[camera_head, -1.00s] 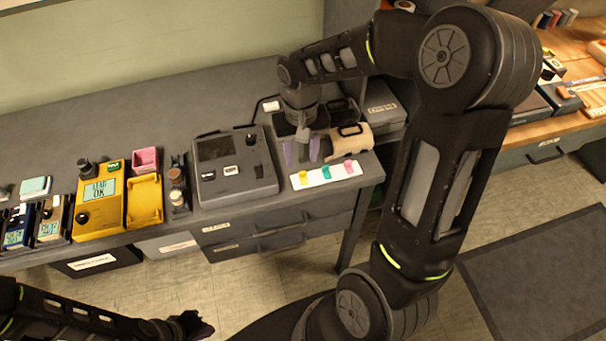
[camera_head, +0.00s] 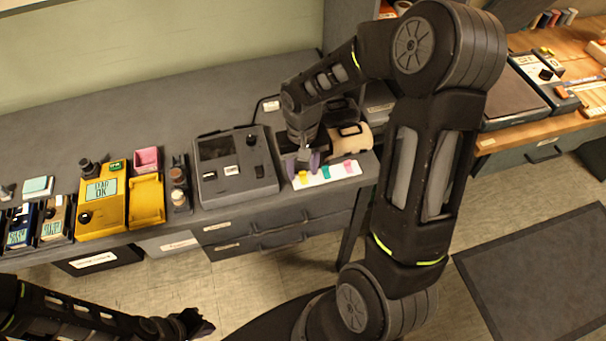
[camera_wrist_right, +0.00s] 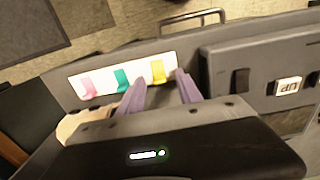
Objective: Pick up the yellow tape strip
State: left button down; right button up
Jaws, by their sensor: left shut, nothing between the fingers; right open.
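The yellow tape strip (camera_head: 303,177) is at the left end of a white card (camera_head: 314,182) near the desk's front edge. It also shows in the right wrist view (camera_wrist_right: 158,70). A teal strip (camera_head: 326,171) and a pink strip (camera_head: 347,165) are on the same card. My right gripper (camera_head: 302,166) is open and points down, its purple fingers just behind the yellow strip. In the right wrist view the strip appears between the fingertips (camera_wrist_right: 160,79); I cannot tell their height above it. My left gripper (camera_head: 198,325) is shut and empty, low in front of the desk.
A grey device (camera_head: 235,180) stands just left of the card. A beige-and-black object (camera_head: 350,137) lies behind the card. A yellow instrument (camera_head: 102,200) is farther left. A wooden bench (camera_head: 545,128) is at the right. The desk behind the devices is largely clear.

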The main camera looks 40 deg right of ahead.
dwell(0.3)
grip_shut()
dwell(0.3)
